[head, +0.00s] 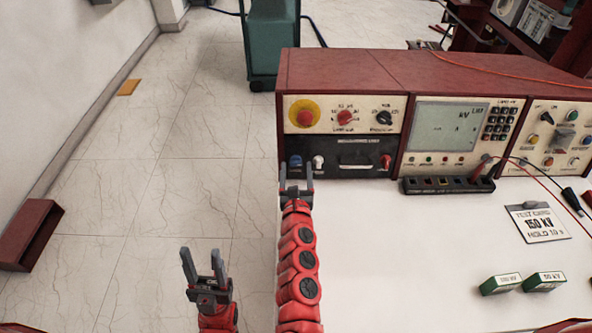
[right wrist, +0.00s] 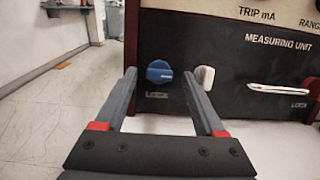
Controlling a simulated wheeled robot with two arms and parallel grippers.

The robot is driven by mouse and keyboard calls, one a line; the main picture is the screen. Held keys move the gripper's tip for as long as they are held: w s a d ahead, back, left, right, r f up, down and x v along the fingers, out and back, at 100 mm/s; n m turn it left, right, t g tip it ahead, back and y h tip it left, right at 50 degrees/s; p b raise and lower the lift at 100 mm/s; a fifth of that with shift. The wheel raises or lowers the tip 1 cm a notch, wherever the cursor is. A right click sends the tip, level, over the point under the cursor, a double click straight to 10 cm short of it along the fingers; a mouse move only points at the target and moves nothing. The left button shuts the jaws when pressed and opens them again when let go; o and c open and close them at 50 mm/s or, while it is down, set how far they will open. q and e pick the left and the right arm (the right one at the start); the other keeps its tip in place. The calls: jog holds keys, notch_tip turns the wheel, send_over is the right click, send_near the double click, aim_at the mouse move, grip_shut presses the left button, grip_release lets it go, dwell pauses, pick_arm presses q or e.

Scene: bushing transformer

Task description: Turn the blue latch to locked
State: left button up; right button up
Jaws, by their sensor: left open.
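The blue latch (head: 295,161) is a round knob at the lower left of the black drawer panel. In the right wrist view the blue latch (right wrist: 159,71) has a roughly level ridge, with a partly hidden label below it. My right gripper (head: 296,176) is open and points at the panel just in front of the latch. In the right wrist view its fingers (right wrist: 158,78) stand on either side of the latch; contact cannot be told. My left gripper (head: 205,265) is open and empty over the floor, left of the bench.
A white latch (right wrist: 205,77) sits close to the right finger. A drawer handle (head: 358,166) and a red knob (head: 386,162) are further right. The white bench top (head: 400,240) carries a test card (head: 538,222) and two green-white blocks (head: 500,284).

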grip_shut()
jog(key=shift+n, duration=0.3)
jog(key=n+p, duration=0.1)
jog(key=n, duration=0.1)
jog(key=n+y+p, duration=0.1)
jog(key=shift+d+r+n+p, duration=0.15)
jog(key=shift+r+n+p, duration=0.1)
jog(key=shift+n+p, duration=0.15)
jog(key=n+y+p, duration=0.1)
jog(key=n, duration=0.1)
jog(key=n+p, duration=0.1)
jog(key=n, duration=0.2)
jog(key=shift+r+g+y+p, duration=0.1)
jog(key=shift+g+y+p, duration=0.25)
jog(key=shift+g+y, duration=0.05)
jog(key=n+g+p, duration=0.1)
jog(key=n+p, duration=0.2)
jog(key=n, duration=0.3)
jog(key=shift+d+y, duration=0.1)
jog(key=shift+y, duration=0.3)
jog(key=shift+n+g+p, duration=0.6)
jog(key=shift+n+p, duration=0.85)
jog(key=shift+n, duration=0.85)
